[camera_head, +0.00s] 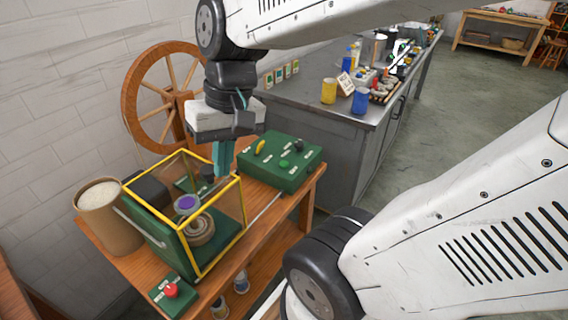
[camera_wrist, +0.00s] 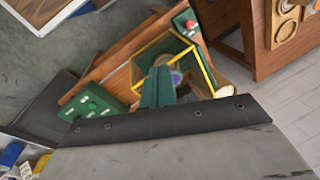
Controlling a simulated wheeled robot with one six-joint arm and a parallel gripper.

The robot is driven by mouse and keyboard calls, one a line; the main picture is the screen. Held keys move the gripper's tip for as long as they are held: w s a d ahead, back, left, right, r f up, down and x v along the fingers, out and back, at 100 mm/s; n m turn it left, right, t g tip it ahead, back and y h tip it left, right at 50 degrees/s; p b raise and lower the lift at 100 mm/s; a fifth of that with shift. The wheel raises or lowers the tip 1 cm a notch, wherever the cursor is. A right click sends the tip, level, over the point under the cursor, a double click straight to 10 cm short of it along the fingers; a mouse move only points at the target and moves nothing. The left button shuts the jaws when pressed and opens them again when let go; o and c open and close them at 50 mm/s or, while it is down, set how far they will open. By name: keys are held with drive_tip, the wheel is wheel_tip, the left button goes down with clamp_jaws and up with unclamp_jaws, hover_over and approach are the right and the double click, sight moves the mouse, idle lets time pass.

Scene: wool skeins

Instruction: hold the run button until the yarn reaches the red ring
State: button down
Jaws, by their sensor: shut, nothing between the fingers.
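A green control box (camera_head: 282,163) sits on the wooden bench, with a yellow lever, a green button (camera_head: 284,164) and a black knob on top. It also shows in the wrist view (camera_wrist: 92,106). A winder in a yellow-framed clear guard (camera_head: 205,215) stands to its left, with a purple-topped spool (camera_head: 187,204) inside. I cannot make out a red ring or which control is the run button. My gripper (camera_head: 222,172) is shut and empty, pointing down, above or beside the guard's right side and left of the control box. It also shows in the wrist view (camera_wrist: 158,88).
A small green box with a red button (camera_head: 172,290) is at the bench's front. A tan container (camera_head: 108,215) stands left of the guard. A wooden spinning wheel (camera_head: 165,95) is behind. A grey cabinet (camera_head: 330,120) with cups and jars stands beyond the bench.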

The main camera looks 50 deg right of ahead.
drive_tip(key=w+d+f+m+t+y, duration=0.1)
drive_tip(key=w+d+f+m+y, duration=0.1)
drive_tip(key=w+d+m, duration=0.4)
drive_tip(key=m+t+h, duration=0.2)
drive_tip(key=m+t, duration=0.5)
drive_tip(key=m, duration=0.8)
hover_over(287, 163)
wheel_tip(287, 163, down, 15)
drive_tip(key=shift+s, duration=0.15)
drive_tip(key=shift+f, duration=0.2)
drive_tip(key=shift+f, duration=4.3)
drive_tip(key=shift+f, duration=0.1)
drive_tip(key=shift+f, duration=0.3)
